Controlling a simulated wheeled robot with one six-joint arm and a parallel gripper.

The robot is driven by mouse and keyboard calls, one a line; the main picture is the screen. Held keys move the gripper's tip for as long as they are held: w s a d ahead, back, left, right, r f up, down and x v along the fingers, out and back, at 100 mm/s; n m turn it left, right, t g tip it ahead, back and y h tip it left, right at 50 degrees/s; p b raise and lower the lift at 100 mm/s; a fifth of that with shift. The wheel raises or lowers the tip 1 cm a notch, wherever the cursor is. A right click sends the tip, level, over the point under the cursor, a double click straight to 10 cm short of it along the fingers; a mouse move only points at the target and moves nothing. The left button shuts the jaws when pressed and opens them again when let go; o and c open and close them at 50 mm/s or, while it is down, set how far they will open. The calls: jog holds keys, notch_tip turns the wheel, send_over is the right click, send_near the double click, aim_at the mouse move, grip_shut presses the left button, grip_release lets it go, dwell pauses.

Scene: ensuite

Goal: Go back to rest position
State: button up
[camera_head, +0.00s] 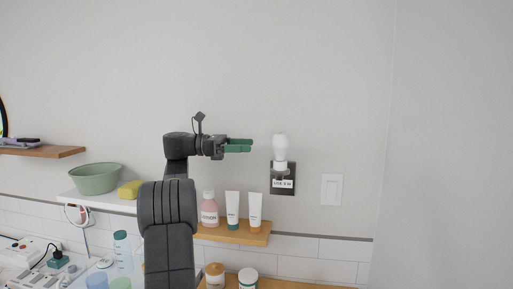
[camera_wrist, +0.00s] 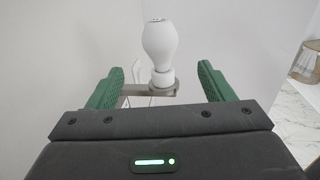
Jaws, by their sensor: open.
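My gripper (camera_head: 240,145) is in the middle of the head view, raised in front of the wall and pointing right. Its green fingers are apart and empty in the wrist view (camera_wrist: 168,90). A white bulb-shaped item (camera_head: 281,148) sits upright in a dark wall holder (camera_head: 283,187) with a small label, to the right of my fingertips. In the wrist view the white bulb (camera_wrist: 160,42) stands ahead, between the lines of the two fingers and apart from them. The label cannot be read clearly.
A wooden shelf (camera_head: 235,236) holds a pink bottle (camera_head: 209,211) and two white tubes (camera_head: 233,208) below my gripper. A green bowl (camera_head: 95,179) and a yellow item (camera_head: 130,190) are on a white shelf at left. A light switch (camera_head: 331,190) is at right. The wall above is clear.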

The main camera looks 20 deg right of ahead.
aim_at(287, 145)
jog(key=shift+w+a, duration=0.1)
jog(key=shift+a, duration=0.15)
jog(key=p+x, duration=0.1)
jog(key=x, duration=1.3)
jog(key=shift+r, duration=0.15)
jog(key=shift+w+d+n+t, duration=0.1)
jog(key=shift+n+t, duration=0.2)
jog(key=shift+t, duration=0.2)
jog(key=shift+n+t+h, duration=0.4)
jog(key=shift+t, duration=0.2)
jog(key=shift+w, duration=0.15)
jog(key=shift+t, duration=0.3)
jog(key=shift+g, duration=0.5)
